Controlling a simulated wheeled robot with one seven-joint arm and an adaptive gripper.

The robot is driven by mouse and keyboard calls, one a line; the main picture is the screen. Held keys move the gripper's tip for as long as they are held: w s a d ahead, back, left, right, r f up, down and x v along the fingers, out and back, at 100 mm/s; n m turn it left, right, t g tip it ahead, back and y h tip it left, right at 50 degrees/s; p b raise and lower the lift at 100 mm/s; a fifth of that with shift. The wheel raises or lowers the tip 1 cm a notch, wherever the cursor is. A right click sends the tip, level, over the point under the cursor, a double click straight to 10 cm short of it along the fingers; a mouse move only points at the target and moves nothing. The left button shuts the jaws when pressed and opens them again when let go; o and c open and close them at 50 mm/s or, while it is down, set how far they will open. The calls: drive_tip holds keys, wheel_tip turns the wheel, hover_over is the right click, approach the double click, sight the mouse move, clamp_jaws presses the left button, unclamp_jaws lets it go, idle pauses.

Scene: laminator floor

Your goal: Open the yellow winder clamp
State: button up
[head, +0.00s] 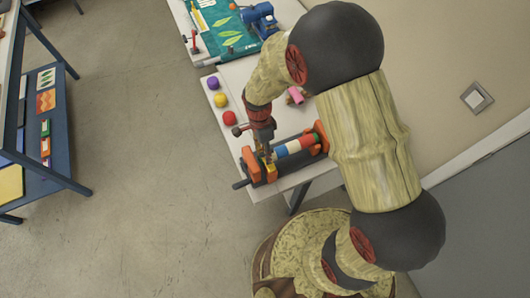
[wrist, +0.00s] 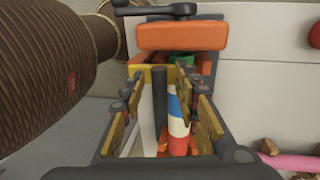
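The winder is a dark-framed unit with orange end blocks at the table's front end, in the head view (head: 298,158). It carries a roll (head: 293,146) striped red, white and blue. In the wrist view the yellow clamp (wrist: 145,68) shows as a yellow piece below the orange block, near my fingertips, and is partly hidden by them. My gripper (wrist: 158,88) is over the winder with its fingers apart. A dark rod and the roll (wrist: 178,125) show between and beyond the fingers. Whether a finger touches the clamp I cannot tell.
A crank handle (wrist: 165,10) stands beyond the orange block (wrist: 183,36). Purple, yellow and red balls (head: 229,118) line the table's left edge. A pink roll (head: 295,95) lies behind my arm. A green mat (head: 225,35) and blue machine (head: 260,17) are farther back.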

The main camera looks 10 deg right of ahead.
drive_tip(key=shift+f, duration=0.1)
drive_tip(key=shift+c, duration=0.9)
clamp_jaws()
